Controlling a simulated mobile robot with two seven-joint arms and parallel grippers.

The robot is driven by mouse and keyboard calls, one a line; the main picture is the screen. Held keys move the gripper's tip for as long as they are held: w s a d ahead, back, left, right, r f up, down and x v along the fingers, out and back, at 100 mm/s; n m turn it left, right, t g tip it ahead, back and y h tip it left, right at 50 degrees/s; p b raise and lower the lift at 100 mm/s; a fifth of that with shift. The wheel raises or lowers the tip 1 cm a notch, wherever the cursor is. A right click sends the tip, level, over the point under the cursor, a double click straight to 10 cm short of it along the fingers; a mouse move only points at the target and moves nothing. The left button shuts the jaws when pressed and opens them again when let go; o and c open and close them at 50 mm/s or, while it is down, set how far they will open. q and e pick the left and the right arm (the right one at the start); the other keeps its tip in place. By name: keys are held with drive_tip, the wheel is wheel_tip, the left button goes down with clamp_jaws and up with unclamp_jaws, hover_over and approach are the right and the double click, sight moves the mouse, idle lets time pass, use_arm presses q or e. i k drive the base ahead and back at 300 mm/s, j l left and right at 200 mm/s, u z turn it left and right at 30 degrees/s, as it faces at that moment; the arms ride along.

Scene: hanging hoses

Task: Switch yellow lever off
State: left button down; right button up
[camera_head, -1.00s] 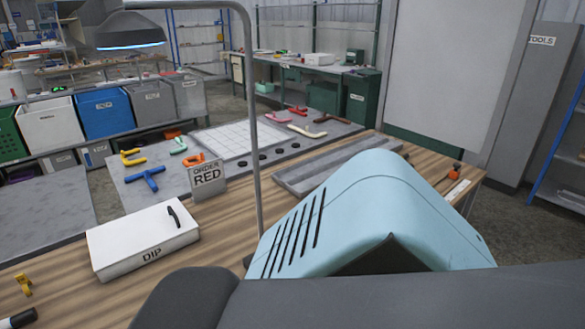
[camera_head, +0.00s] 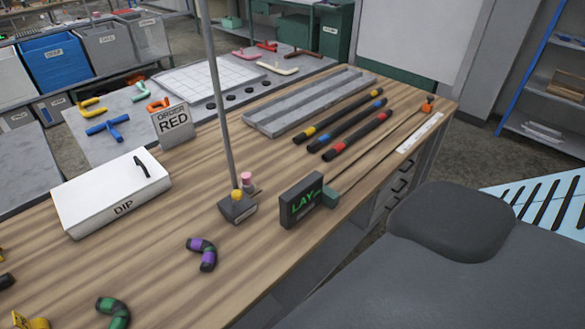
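A small dark box (camera_head: 238,210) stands on the wooden workbench at the foot of a thin grey pole. On it is a yellow-tipped lever (camera_head: 237,194), with a pink-tipped lever (camera_head: 246,178) just behind it. Both are small here, and I cannot tell which position the yellow lever is in. Neither of my grippers shows in the head view. Dark grey and light blue parts of my own body fill the lower right, well apart from the levers.
A dark sign reading LAY (camera_head: 301,200) stands right of the lever box. A white DIP box (camera_head: 110,194) and an ORDER RED sign (camera_head: 173,124) stand to the left. Several hose pieces lie on the bench, including a purple-black one (camera_head: 203,253). The grey pole (camera_head: 217,100) rises beside the levers.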

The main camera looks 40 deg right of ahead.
sight(236, 195)
drive_tip(key=z, duration=0.8)
drive_tip(key=k, duration=0.15)
